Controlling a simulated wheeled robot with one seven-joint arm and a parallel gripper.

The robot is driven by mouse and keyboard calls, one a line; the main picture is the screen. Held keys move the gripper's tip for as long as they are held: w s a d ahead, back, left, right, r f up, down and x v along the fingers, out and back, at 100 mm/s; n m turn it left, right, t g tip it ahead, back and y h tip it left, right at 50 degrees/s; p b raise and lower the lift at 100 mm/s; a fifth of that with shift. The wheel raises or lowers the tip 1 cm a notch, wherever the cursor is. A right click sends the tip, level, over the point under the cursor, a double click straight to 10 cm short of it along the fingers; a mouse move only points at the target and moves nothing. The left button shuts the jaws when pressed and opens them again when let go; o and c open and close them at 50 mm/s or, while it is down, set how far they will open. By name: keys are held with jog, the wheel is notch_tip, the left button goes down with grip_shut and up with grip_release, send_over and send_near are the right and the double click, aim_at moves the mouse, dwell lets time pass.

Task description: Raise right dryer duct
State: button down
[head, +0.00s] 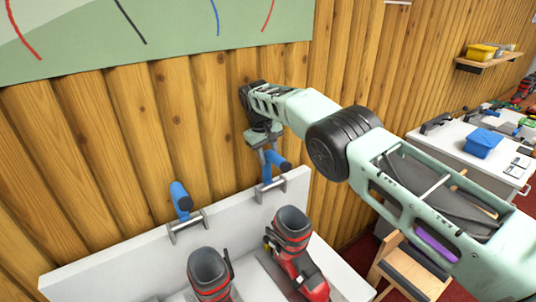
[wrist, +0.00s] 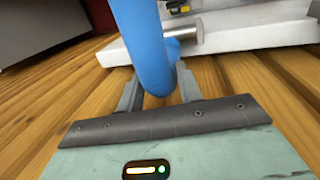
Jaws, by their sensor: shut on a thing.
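The right dryer duct (head: 284,165) is a blue tube on a metal bracket at the top edge of the white dryer panel (head: 130,250). My gripper (head: 268,156) reaches down to it from above and is shut on it. In the wrist view the blue duct (wrist: 147,40) passes between my two grey fingers (wrist: 158,90). Part of the duct is hidden by my fingers in the head view. The left duct (head: 181,196), also blue, stands upright on its own bracket to the left, apart from my gripper.
Two red and grey ski boots (head: 292,226) (head: 208,272) stand in front of the panel. A wooden plank wall (head: 100,130) rises close behind it. At right are a white bench (head: 470,155) with a blue box (head: 482,143) and a wooden chair (head: 415,270).

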jog(key=shift+w+d+r, duration=0.1)
jog(key=shift+w+d, duration=0.15)
jog(key=shift+d, duration=0.1)
jog(key=c, duration=1.1)
grip_release()
jog(key=shift+a, duration=0.1)
jog(key=shift+s+a, duration=0.1)
jog(key=shift+r, duration=0.25)
jog(key=r+p, duration=0.1)
jog(key=r, duration=0.2)
jog(key=a+r+p, duration=0.1)
jog(key=r+p, duration=0.1)
jog(key=r, duration=0.1)
jog(key=r+p, duration=0.1)
jog(key=r, duration=0.2)
jog(key=shift+s+a+r+p, duration=0.25)
jog(key=shift+s+a+p, duration=0.05)
jog(key=shift+s+p, duration=0.1)
jog(key=shift+a+r+p, duration=0.15)
jog(key=shift+r+p, duration=0.65)
